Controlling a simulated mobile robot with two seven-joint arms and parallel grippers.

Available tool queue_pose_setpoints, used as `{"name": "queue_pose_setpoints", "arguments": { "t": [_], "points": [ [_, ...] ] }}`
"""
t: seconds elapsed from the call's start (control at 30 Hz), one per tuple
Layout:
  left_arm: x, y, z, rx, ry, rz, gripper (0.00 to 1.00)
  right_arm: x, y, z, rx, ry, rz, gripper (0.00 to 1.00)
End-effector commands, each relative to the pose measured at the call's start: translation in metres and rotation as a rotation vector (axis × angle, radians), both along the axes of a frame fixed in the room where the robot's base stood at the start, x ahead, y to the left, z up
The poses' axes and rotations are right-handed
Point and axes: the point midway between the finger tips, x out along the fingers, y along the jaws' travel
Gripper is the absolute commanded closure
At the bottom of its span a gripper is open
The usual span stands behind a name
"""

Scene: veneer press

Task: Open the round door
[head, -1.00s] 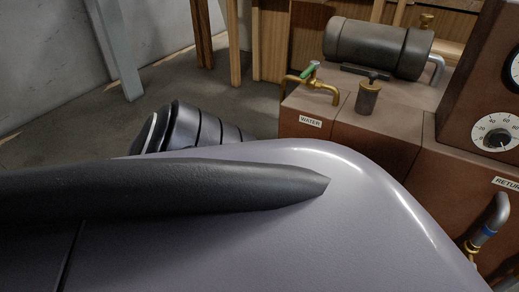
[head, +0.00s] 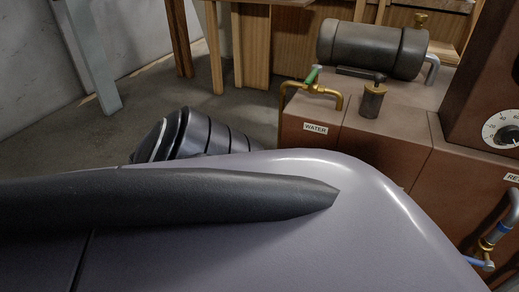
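No round door shows in the head view. Neither of my grippers is in view. A large smooth grey surface with a dark ridge, very close to the camera, fills the lower part of the picture and hides what lies behind it. The brown machine (head: 388,147) stands beyond it at the right, with a WATER label on its front.
On the machine are a dark cylindrical tank (head: 372,49), a brass tap (head: 318,89) with a green handle and a round dial (head: 502,129). A pipe with a blue-handled valve (head: 480,263) is at lower right. Wooden posts stand behind; floor (head: 60,140) at left is clear.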

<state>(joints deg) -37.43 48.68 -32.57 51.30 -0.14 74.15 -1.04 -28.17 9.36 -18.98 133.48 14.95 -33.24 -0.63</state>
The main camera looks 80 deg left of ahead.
Motion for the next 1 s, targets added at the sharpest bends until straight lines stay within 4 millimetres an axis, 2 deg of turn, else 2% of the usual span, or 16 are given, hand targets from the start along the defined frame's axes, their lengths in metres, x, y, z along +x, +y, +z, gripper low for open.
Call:
{"name": "queue_pose_setpoints", "arguments": {
  "t": [0.6, 0.63, 0.7, 1.0],
  "points": [
    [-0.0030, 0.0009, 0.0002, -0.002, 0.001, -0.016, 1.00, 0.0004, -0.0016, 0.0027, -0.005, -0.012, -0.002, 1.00],
    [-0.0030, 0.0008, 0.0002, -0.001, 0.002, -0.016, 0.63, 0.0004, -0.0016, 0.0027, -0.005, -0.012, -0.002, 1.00],
    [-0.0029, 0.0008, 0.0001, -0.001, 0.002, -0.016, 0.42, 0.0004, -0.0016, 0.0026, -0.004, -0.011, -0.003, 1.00],
    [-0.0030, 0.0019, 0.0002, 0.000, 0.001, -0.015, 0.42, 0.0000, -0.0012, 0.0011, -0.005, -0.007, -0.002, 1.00]
  ]
}}
